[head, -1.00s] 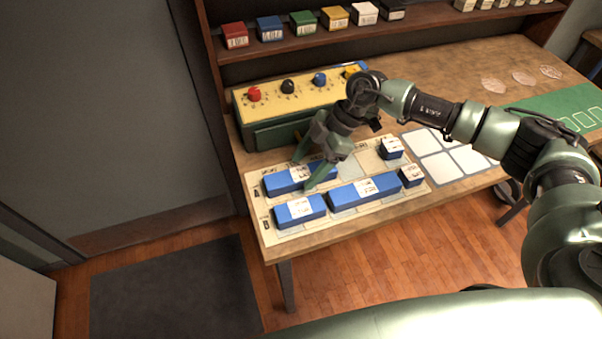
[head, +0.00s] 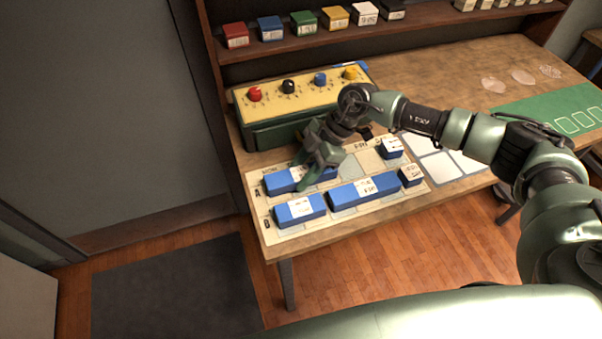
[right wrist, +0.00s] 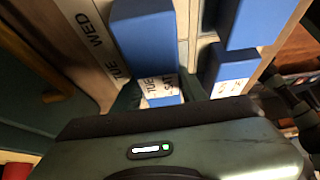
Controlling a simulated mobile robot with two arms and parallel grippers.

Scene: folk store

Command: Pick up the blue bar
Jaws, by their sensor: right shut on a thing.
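The blue bar (head: 281,182) with a white label lies in the back row of the pale board (head: 252,210), at its left. My right gripper (head: 305,180) comes down over its middle, shut on it, and hides part of its top. The bar seems to rest on the board still; I see no clear gap under it. In the right wrist view the same bar (right wrist: 145,38) runs up from the jaws, its label partly showing. Two more blue bars, a short one (head: 292,212) and a long one (head: 352,195), lie in the front row. My left gripper is not in view.
A green and yellow box with knobs (head: 290,95) stands close behind the board. A shelf with coloured boxes (head: 303,24) is above. The bench's right side has flat marked areas.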

